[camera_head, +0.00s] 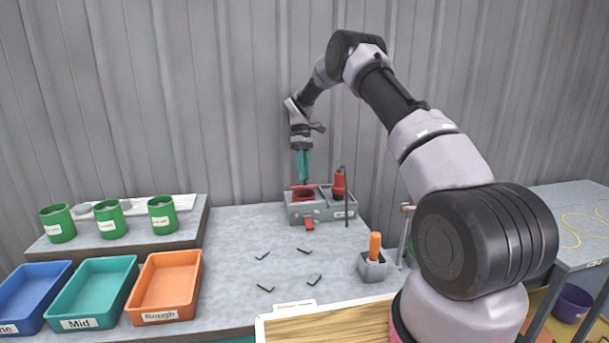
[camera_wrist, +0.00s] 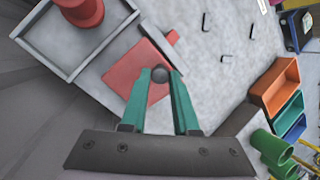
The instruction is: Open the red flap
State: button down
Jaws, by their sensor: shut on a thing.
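The red flap (camera_wrist: 122,76) is a flat red plate on the grey box in the wrist view. In the head view the flap (camera_head: 302,195) shows small on the left half of the grey box (camera_head: 326,213), below my gripper. My gripper (camera_head: 304,182) points down with teal fingers. In the wrist view, my gripper (camera_wrist: 159,78) is shut on a dark round knob (camera_wrist: 159,75), which lies over the red plate. The fingers cover part of the plate. I cannot tell whether the flap is lifted.
A red cylinder (camera_head: 339,184) stands on the box's right half, and a red tab (camera_head: 309,223) sticks out in front. Several black hooked pieces lie on the table. A grey holder (camera_head: 372,266) with an orange handle (camera_head: 375,246) stands at right, an orange tray (camera_head: 165,287) at left.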

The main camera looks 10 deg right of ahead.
jog(key=c, duration=0.7)
grip_release()
notch_tip(320, 180, up, 10)
